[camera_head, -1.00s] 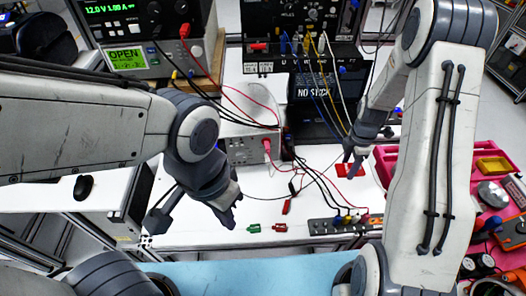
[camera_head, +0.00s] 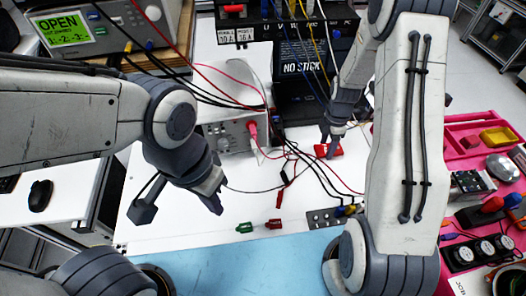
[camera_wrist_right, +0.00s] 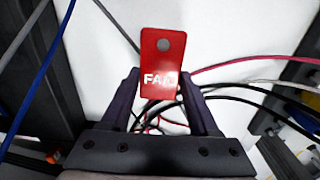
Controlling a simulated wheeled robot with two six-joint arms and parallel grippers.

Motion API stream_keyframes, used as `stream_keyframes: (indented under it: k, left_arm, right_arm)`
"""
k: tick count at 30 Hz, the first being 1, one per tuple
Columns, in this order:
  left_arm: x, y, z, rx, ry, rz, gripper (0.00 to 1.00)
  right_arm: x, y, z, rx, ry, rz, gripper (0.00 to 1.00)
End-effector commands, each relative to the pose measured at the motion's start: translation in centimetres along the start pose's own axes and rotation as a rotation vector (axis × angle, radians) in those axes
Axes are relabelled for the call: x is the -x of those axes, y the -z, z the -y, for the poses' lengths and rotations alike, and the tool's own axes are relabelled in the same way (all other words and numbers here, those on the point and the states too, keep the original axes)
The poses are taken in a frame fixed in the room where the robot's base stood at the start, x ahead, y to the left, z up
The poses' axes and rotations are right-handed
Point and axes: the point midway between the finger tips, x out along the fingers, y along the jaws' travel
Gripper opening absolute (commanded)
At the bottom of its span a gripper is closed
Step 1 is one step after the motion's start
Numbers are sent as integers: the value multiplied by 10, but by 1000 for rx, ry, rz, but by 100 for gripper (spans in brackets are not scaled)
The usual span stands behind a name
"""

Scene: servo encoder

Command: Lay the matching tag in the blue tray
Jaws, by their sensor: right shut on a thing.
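In the head view the red tag (camera_head: 329,151) shows at the tips of my right gripper (camera_head: 331,143), over the white table in front of the black NO STICK box. My left gripper (camera_head: 180,209) is open and empty over the left part of the white table. A flat light blue surface (camera_head: 240,262) lies at the front; I cannot tell whether it is a tray.
Cables cross the table by the grey box (camera_head: 232,136). A green connector (camera_head: 244,227), a red connector (camera_head: 273,224) and a grey terminal strip (camera_head: 325,217) lie near the front. A pink tray (camera_head: 462,136) with several parts is at right. The black box (camera_head: 303,82) stands behind.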

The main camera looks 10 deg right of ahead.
Motion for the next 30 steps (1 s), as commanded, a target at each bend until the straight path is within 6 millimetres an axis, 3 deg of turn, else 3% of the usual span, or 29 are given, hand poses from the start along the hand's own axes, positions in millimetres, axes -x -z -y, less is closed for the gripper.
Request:
stream_keyframes:
  k: [6,12,20,26,30]
  left_arm:
    - [21,1,-2,0,0,0,0]
    - [32,2,-2,0,0,-1,0]
    - [37,2,-3,1,0,0,0]
    - [49,3,-4,1,0,0,0]
    - [53,3,-4,1,0,0,0]
  right_arm:
    - [5,61,1,10,3,0,7]
    - [4,106,1,6,2,0,7]
    - [3,130,1,4,1,0,7]
    - [4,165,1,6,2,0,7]
    - [-12,162,2,0,3,0,7]
